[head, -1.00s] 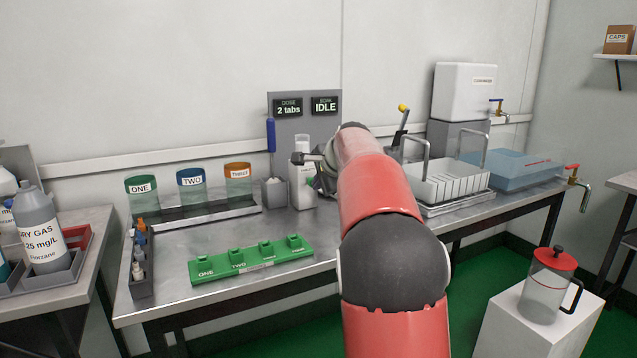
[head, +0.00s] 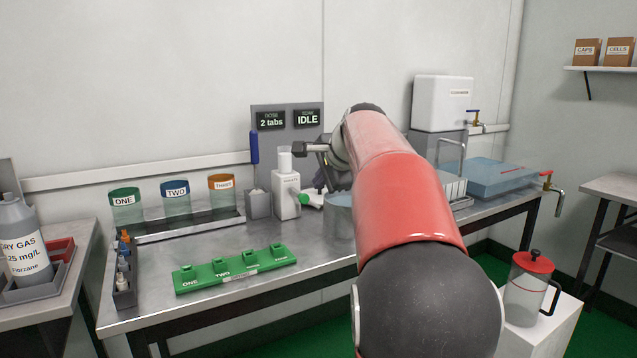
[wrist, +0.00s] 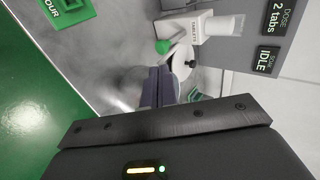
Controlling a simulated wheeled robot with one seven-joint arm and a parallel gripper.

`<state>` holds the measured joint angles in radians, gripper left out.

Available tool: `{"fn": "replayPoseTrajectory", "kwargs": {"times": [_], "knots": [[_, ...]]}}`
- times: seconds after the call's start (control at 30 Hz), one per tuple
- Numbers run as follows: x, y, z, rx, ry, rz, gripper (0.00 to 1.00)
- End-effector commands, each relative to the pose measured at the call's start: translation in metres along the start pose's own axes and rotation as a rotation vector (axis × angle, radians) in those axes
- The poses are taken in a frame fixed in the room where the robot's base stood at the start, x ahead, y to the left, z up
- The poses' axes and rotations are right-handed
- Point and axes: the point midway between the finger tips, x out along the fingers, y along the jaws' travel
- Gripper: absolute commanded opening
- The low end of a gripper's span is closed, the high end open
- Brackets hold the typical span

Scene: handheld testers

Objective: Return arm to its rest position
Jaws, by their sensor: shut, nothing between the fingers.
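My arm reaches over the steel bench in the head view, and its red link covers part of the bench. My gripper shows best in the wrist view (wrist: 159,76), its two dark fingers closed together with nothing between them. In the head view its fingers are mostly hidden behind my arm, just right of the white tablet dispenser (head: 287,192). A clear round vessel (head: 340,212) stands on the bench, partly hidden by my arm.
A green numbered rack (head: 235,268) lies at the bench front. Three labelled clear cups (head: 175,200) stand behind it. A bottle holder (head: 124,280) is at the left edge. A blue bath (head: 495,178) is at right. A red-lidded jug (head: 530,292) stands on a white block.

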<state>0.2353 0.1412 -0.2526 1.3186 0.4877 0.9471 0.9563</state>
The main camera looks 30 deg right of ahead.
Motion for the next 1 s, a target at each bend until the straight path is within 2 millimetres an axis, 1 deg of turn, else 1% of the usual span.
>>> {"fn": "replayPoseTrajectory", "kwargs": {"times": [0.37, 0.47, 0.53, 0.57, 0.67, 0.7, 0.77, 0.8, 0.87, 0.9, 0.97, 1.0], "knots": [[0.000, 0.001, 0.001, -0.004, -0.001, 0.001, 0.00], [-0.007, 0.010, 0.011, -0.051, -0.010, 0.013, 0.00], [-0.017, 0.026, 0.029, -0.129, -0.028, 0.032, 0.00], [-0.023, 0.036, 0.039, -0.177, -0.038, 0.043, 0.00], [-0.043, 0.082, 0.078, -0.382, -0.081, 0.089, 0.00], [-0.052, 0.104, 0.093, -0.479, -0.099, 0.108, 0.00], [-0.064, 0.140, 0.116, -0.628, -0.128, 0.137, 0.00], [-0.070, 0.164, 0.130, -0.730, -0.147, 0.155, 0.00], [-0.080, 0.203, 0.148, -0.882, -0.174, 0.180, 0.00], [-0.086, 0.228, 0.158, -0.983, -0.191, 0.195, 0.00], [-0.092, 0.264, 0.169, -1.125, -0.213, 0.218, 0.00], [-0.095, 0.286, 0.175, -1.211, -0.227, 0.230, 0.00]]}}
